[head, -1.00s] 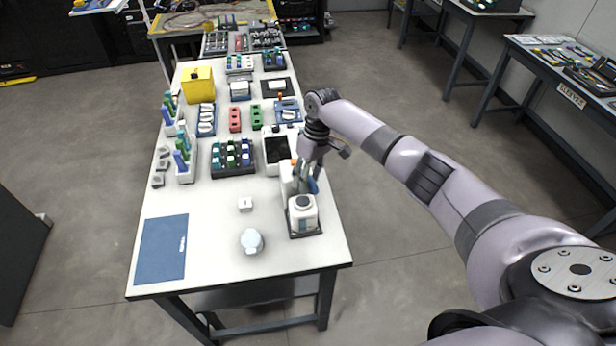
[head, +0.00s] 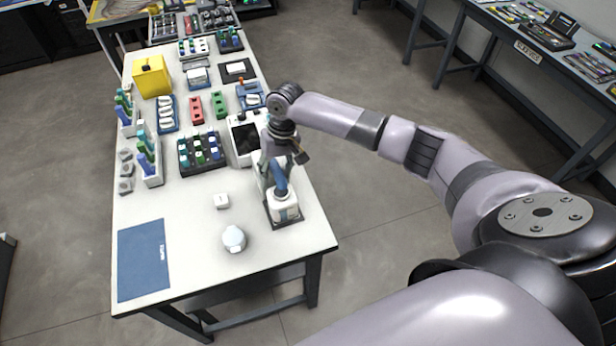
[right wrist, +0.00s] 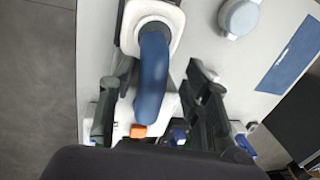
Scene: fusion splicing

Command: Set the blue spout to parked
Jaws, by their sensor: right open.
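The blue spout (head: 280,180) sits on top of a white bottle-like unit (head: 285,211) near the table's right edge. In the right wrist view the blue spout (right wrist: 153,72) runs from a dark round pivot at the top of the unit (right wrist: 128,32) down toward my wrist. My right gripper (head: 273,160) is at the spout's far end. In the right wrist view my right gripper (right wrist: 160,80) is open, one dark finger on each side of the spout. I cannot tell whether either finger touches it. My left gripper is out of view.
A round pale-lidded jar (head: 234,239), a small white block (head: 221,201) and a blue mat (head: 144,260) lie left of the unit. A dark vial rack (head: 201,153) and a white device with a black screen (head: 246,140) stand behind.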

